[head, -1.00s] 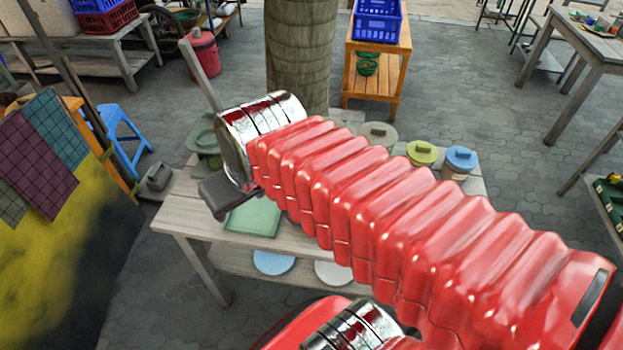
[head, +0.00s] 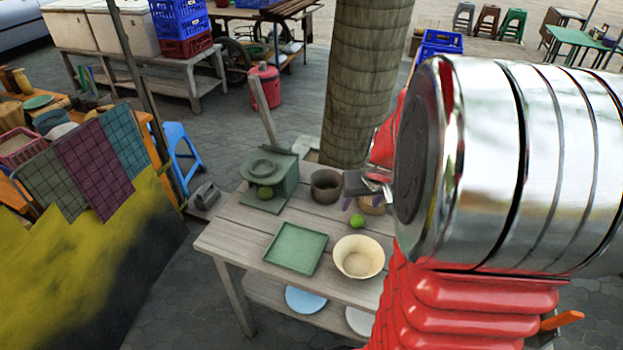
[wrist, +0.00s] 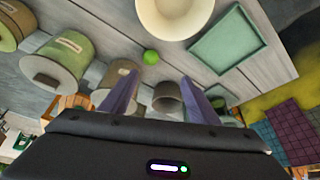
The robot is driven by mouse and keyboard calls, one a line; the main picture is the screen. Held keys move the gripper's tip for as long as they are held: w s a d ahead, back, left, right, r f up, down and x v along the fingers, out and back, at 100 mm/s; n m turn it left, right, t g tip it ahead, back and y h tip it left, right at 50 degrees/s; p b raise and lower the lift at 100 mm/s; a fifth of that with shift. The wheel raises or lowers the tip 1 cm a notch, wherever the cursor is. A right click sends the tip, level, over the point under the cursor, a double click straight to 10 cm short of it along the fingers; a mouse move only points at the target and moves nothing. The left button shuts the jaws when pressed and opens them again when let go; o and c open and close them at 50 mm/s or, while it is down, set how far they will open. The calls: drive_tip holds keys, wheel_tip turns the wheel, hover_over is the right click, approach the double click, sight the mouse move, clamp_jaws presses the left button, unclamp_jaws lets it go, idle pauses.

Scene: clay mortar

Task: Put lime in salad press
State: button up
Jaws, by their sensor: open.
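A lime (head: 357,221) lies on the wooden table between the cream bowl and the dark pot; it also shows in the wrist view (wrist: 151,57). The green press (head: 272,170), with a raised grey handle, stands at the table's back left. My gripper (head: 368,196) is above the table, behind and slightly right of the lime. In the wrist view its two purple fingers (wrist: 157,95) are spread apart with nothing gripped, and the lime lies beyond their tips.
A green square tray (head: 296,248) and a cream bowl (head: 359,258) sit at the table's front. A dark pot (head: 326,186) stands behind the lime. A tree trunk (head: 366,80) rises behind the table.

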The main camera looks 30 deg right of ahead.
drive_tip(key=d, duration=0.1)
drive_tip(key=f, duration=0.1)
drive_tip(key=d, duration=0.1)
drive_tip(key=shift+s+d+f, duration=0.25)
drive_tip(key=shift+d+f, duration=0.05)
drive_tip(key=shift+f, duration=0.05)
drive_tip(key=shift+f, duration=0.1)
hover_over(359, 220)
drive_tip(key=s+a, duration=0.1)
drive_tip(key=s, duration=0.1)
drive_tip(key=shift+s+f, duration=0.1)
drive_tip(key=shift+f, duration=3.8)
drive_tip(key=shift+x, duration=2.6)
drive_tip(key=shift+c, duration=0.2)
